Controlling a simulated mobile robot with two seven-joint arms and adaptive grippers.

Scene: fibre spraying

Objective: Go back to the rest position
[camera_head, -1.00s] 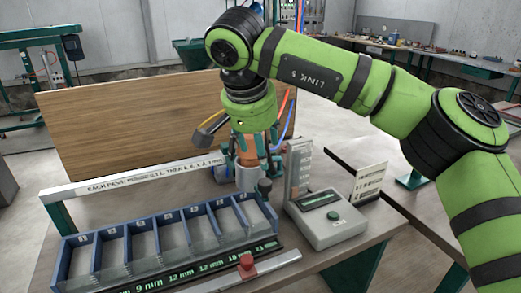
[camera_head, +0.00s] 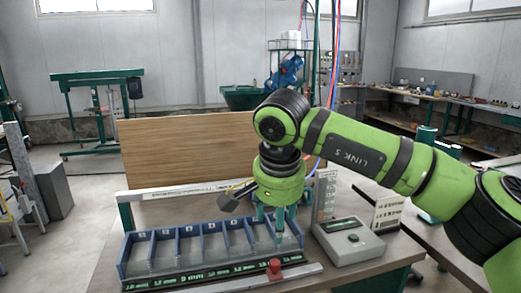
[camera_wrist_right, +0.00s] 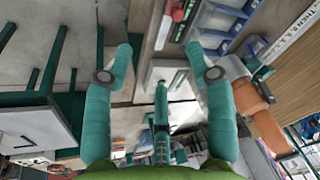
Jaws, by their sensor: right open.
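My right arm comes in from the right in the head view. Its gripper (camera_head: 278,228) points down over the right end of the blue bin row (camera_head: 140,236). In the right wrist view the gripper (camera_wrist_right: 160,65) has its teal fingers spread wide, with nothing between them. A dark-tipped nozzle (camera_head: 235,197) sticks out left of the wrist. An orange cylinder (camera_wrist_right: 250,103) shows beside one finger in the wrist view; I cannot tell how it is held. My left gripper is not in view.
A grey device with a display (camera_head: 350,243) stands right of the bins. A red knob (camera_head: 274,268) sits on the front rail. A wooden panel (camera_head: 185,155) stands behind the bins. Free floor shows at left, and a bench with small items (camera_head: 450,95) at back right.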

